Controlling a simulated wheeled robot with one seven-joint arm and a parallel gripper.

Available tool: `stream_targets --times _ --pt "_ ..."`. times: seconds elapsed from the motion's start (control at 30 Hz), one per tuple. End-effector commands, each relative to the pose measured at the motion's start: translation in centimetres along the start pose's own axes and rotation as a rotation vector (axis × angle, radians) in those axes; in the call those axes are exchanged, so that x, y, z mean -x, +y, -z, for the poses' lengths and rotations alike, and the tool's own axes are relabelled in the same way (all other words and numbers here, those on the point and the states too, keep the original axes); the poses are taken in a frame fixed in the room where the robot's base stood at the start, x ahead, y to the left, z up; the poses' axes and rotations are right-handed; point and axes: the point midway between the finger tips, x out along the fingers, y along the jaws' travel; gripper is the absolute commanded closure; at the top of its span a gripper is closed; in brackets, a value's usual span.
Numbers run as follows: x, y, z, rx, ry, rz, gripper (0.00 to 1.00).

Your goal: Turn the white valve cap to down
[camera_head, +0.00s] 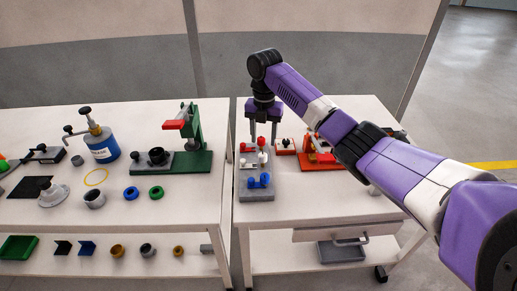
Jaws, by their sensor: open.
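My gripper (264,134) points straight down over the right table (330,206), its two long fingers apart, so it is open. Between and below the fingers is a grey fixture (256,188) with small red, white and blue parts. A small white piece (262,157), perhaps the white valve cap, sits between the fingertips at about the middle of the fixture. I cannot tell which way it points or whether a finger touches it. A red part (261,142) is just behind it, and blue parts (258,181) stand at the fixture's front end.
A green press (190,148) and a blue grease can (103,146) stand on the left table. The right table's front is clear.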

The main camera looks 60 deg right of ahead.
Motion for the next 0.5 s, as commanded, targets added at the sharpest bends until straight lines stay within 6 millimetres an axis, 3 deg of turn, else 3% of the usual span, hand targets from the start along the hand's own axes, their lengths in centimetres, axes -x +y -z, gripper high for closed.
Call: stream_targets --times 0.3,0.5 --pt "-4.8 0.0 0.1 0.000 0.001 0.001 0.51" --pt "-6.2 0.0 0.0 0.000 -0.001 0.000 0.51"
